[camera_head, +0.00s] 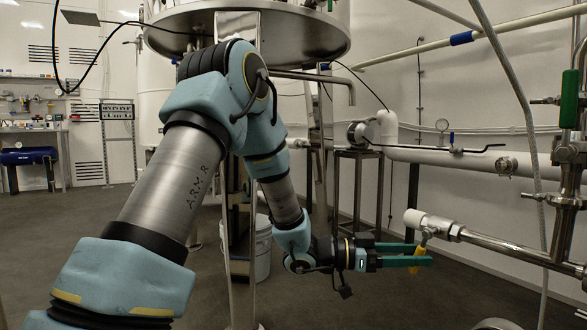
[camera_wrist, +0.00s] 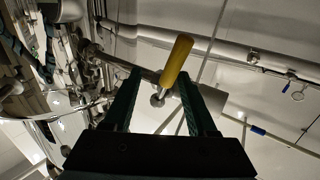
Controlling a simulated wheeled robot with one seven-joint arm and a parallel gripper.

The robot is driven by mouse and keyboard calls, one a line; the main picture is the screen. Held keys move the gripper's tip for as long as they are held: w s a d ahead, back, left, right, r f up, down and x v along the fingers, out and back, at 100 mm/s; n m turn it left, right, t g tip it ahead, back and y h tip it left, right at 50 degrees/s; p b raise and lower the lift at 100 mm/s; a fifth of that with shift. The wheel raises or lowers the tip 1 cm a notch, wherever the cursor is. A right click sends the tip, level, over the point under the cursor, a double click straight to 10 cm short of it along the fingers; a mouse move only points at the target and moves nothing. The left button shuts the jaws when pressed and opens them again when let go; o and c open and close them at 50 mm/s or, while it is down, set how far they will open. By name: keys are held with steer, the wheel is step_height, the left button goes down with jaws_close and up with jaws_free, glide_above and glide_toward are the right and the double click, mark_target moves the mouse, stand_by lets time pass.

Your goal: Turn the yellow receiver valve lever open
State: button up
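The yellow valve lever (camera_head: 415,268) hangs down from a pipe valve with a white end (camera_head: 428,222) in the head view. My gripper (camera_head: 423,254) reaches in from the left, and its green fingers are parted at the lever. In the wrist view, the yellow lever (camera_wrist: 177,60) lies close to the fingertips of my gripper (camera_wrist: 160,77), nearer the right finger. A gap shows between the fingers, and they are not closed on the lever. Whether a finger touches it I cannot tell. In the head view the fingers hide part of the lever.
A steel pipe (camera_head: 500,246) runs right from the valve to a vertical pipe with a green handle (camera_head: 569,98). A white pipe (camera_head: 445,157) runs along the wall behind. A white bucket (camera_head: 263,250) stands behind my arm. Floor below my gripper is clear.

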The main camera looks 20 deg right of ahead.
steer(key=w+a+r+n+t+y+p, duration=0.4)
steer(key=w+a+r+t+p, duration=0.2)
steer(key=w+a+p, duration=0.3)
steer(key=w+a+r+n+t+y+p, duration=0.3)
steer(key=w+a+r+n+t+p, duration=0.2)
steer(key=w+a+r+p, duration=0.4)
steer(key=a+t+p, duration=0.1)
steer(key=p, duration=0.2)
steer(key=shift+w+a+t+y, duration=0.2)
steer(key=shift+a+t+y, duration=0.1)
steer(key=shift+a+y, duration=0.1)
steer(key=shift+c, duration=0.3)
